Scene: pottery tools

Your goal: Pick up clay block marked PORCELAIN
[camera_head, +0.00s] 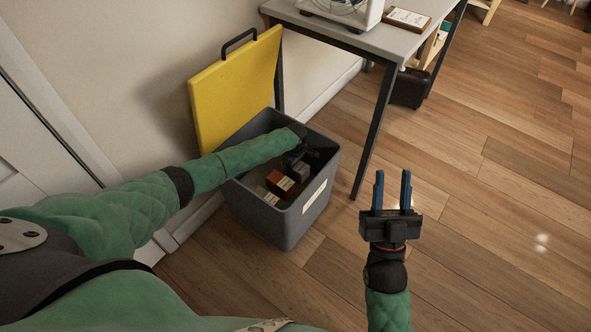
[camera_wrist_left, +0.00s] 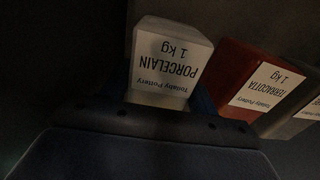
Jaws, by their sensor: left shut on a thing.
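The clay block marked PORCELAIN (camera_wrist_left: 168,62) is pale with a white label, which appears upside down in the left wrist view. My left gripper (camera_head: 301,160) is down inside the grey bin (camera_head: 284,228) and shut on this block, with a blue finger partly showing beside it. In the head view I cannot make out the porcelain block at the gripper. A red-brown block marked TERRACOTTA (camera_wrist_left: 250,82) sits right beside it; it also shows in the head view (camera_head: 279,183). My right gripper (camera_head: 392,190) is open and empty above the floor.
Another greyish block (camera_wrist_left: 295,122) is at the right edge of the wrist view. A yellow lid (camera_head: 235,88) with a black handle leans on the wall behind the bin. A grey table (camera_head: 370,40) stands to the right, its leg near the bin.

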